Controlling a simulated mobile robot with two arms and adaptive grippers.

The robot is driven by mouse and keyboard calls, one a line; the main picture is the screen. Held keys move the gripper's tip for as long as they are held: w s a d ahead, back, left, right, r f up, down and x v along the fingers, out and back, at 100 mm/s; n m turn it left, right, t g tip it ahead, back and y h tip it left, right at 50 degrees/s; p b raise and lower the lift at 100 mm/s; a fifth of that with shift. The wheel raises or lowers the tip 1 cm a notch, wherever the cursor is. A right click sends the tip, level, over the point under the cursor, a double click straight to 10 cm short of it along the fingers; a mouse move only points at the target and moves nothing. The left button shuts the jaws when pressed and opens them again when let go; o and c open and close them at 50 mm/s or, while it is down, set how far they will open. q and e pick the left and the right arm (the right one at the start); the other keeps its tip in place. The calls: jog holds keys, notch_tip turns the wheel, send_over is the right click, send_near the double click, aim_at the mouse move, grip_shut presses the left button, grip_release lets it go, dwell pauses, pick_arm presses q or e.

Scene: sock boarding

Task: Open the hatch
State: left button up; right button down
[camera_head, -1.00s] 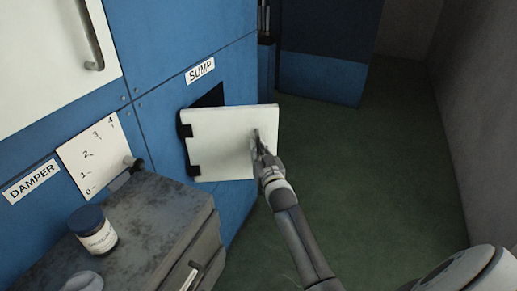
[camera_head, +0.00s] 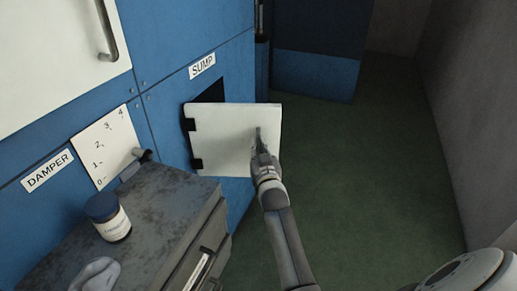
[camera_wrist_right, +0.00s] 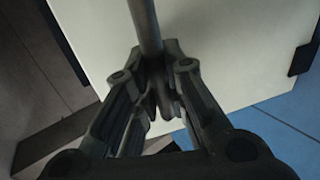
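The white hatch (camera_head: 222,150) under the SUMP label (camera_head: 202,66) stands swung out on the black hinges at its left edge. A dark opening (camera_head: 211,92) shows above and behind it. My right gripper (camera_head: 261,150) is at the right part of the hatch's face, at its handle (camera_head: 258,136). In the right wrist view the fingers (camera_wrist_right: 160,85) are closed around the grey handle bar (camera_wrist_right: 146,25), with the white panel (camera_wrist_right: 225,45) behind. My left gripper is not in view.
A worn grey cabinet (camera_head: 150,215) stands at the lower left, with a blue-lidded jar (camera_head: 108,217) and a pale cloth-like item (camera_head: 96,274) on it. A damper lever (camera_head: 143,155) sticks out beside its scale. The green floor (camera_head: 370,190) at right is clear.

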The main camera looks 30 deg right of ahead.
jog(key=c, duration=1.7)
grip_release()
jog(key=v, duration=0.7)
jog(key=shift+s+a, duration=0.1)
jog(key=shift+s, duration=0.1)
